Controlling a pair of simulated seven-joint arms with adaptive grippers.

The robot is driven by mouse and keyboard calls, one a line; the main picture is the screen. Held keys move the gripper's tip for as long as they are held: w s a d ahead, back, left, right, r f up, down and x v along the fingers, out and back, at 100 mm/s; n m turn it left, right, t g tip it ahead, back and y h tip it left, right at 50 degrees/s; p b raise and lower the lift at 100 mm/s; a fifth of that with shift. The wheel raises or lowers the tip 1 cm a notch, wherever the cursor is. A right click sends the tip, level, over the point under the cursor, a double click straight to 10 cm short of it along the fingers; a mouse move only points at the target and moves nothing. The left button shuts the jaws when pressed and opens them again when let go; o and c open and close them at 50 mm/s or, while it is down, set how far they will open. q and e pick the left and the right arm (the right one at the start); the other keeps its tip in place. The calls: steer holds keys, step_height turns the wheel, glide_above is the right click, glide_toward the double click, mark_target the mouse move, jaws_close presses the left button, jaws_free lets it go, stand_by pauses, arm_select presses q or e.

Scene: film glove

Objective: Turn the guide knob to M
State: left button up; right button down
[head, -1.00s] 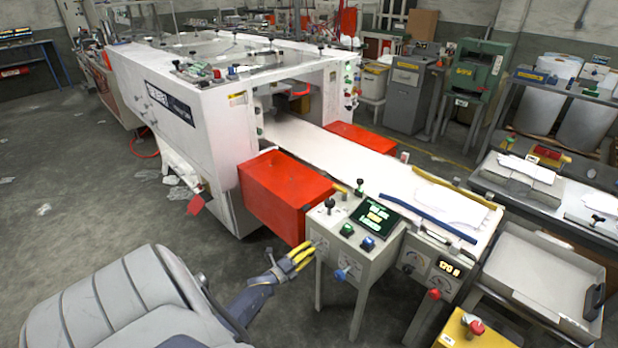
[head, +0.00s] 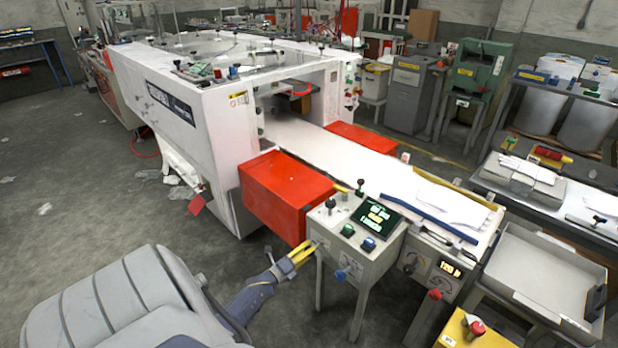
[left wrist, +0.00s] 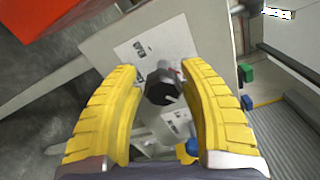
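A dark, many-sided knob (left wrist: 162,90) stands out from a pale panel with a printed white label (left wrist: 158,48) in the left wrist view. The yellow fingers of my left gripper (left wrist: 160,72) lie on either side of it, with gaps visible, so the gripper is open around the knob. In the head view my left gripper (head: 303,252) is at the left front face of the grey control console (head: 352,262), where its fingers hide the knob. The letters on the label are too small to read. My right gripper is in neither view.
A red box (head: 288,195) stands just behind. Open floor lies left.

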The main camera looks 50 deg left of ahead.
arm_select(q)
steer(key=o, duration=0.3)
steer(key=shift+w+d, duration=0.1)
steer(key=shift+d, duration=0.15)
steer(key=s, duration=1.2)
